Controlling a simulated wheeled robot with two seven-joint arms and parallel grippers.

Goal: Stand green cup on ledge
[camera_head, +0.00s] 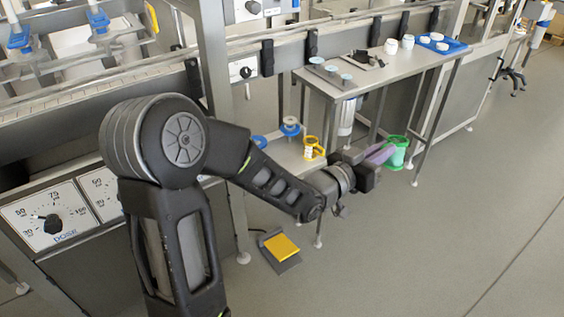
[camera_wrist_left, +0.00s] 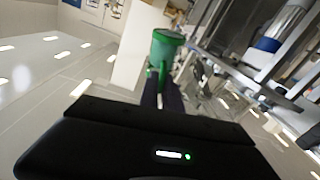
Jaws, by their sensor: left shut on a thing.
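The green cup (camera_head: 398,150) is held out at the end of my left arm in the head view, to the right of the lower shelf and in front of the table. My left gripper (camera_head: 383,154) is shut on it at its left side. In the left wrist view the green cup (camera_wrist_left: 166,50) shows beyond the fingers (camera_wrist_left: 163,92), which close on its handle side. The ledge is likely the low metal shelf (camera_head: 283,151) under the machine, but I cannot tell for sure. My right gripper is not in view.
A yellow cup (camera_head: 313,147) and a blue-and-white spool-like part (camera_head: 290,127) stand on the low shelf. The metal table (camera_head: 385,72) behind carries small jars and a blue tray (camera_head: 441,46). A yellow pedal (camera_head: 281,247) lies on the floor.

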